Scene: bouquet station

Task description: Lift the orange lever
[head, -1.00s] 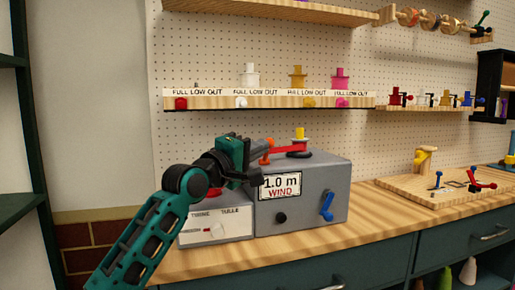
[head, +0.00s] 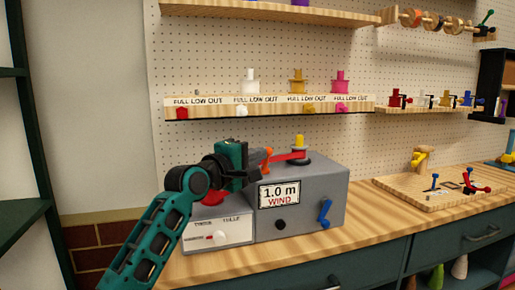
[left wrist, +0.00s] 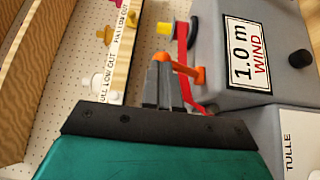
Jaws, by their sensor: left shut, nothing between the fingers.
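The orange lever (head: 267,154) stands at the left end of a red strip on top of the grey wind box (head: 335,190). My left gripper (head: 254,168) is just left of and slightly below the lever, its fingers shut and empty. My right gripper is not in view.
A lower box with a white slider panel (head: 218,235) adjoins the wind box below my gripper. A shelf of coloured spools (head: 270,104) hangs above. Bench top is clear before the boxes.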

